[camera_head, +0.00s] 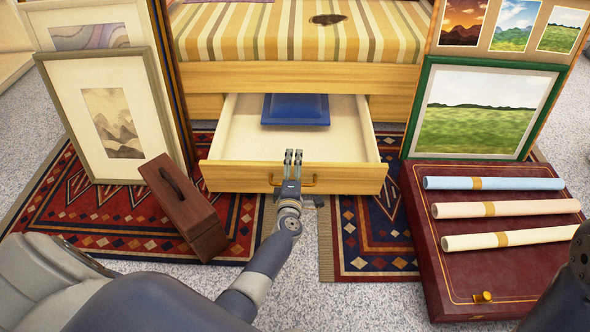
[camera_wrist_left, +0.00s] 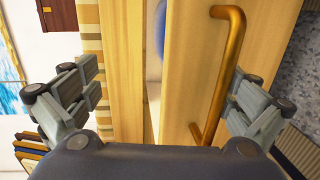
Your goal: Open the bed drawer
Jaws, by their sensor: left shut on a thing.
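The bed drawer (camera_head: 230,177) is pale wood and stands pulled out from under the bed (camera_head: 300,77), so its inside shows. A blue flat object (camera_head: 295,109) lies in it towards the back. A curved brass handle (camera_head: 308,182) is on the drawer front; it also shows upright in the left wrist view (camera_wrist_left: 232,80). My right gripper is out of view.
Framed prints (camera_head: 108,118) lean left of the drawer and a green-framed landscape (camera_head: 483,110) leans right. A brown case (camera_head: 183,208) sits tilted at the left. A maroon box (camera_head: 480,258) with rolled papers is at the right. Patterned rugs (camera_head: 375,233) cover the floor.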

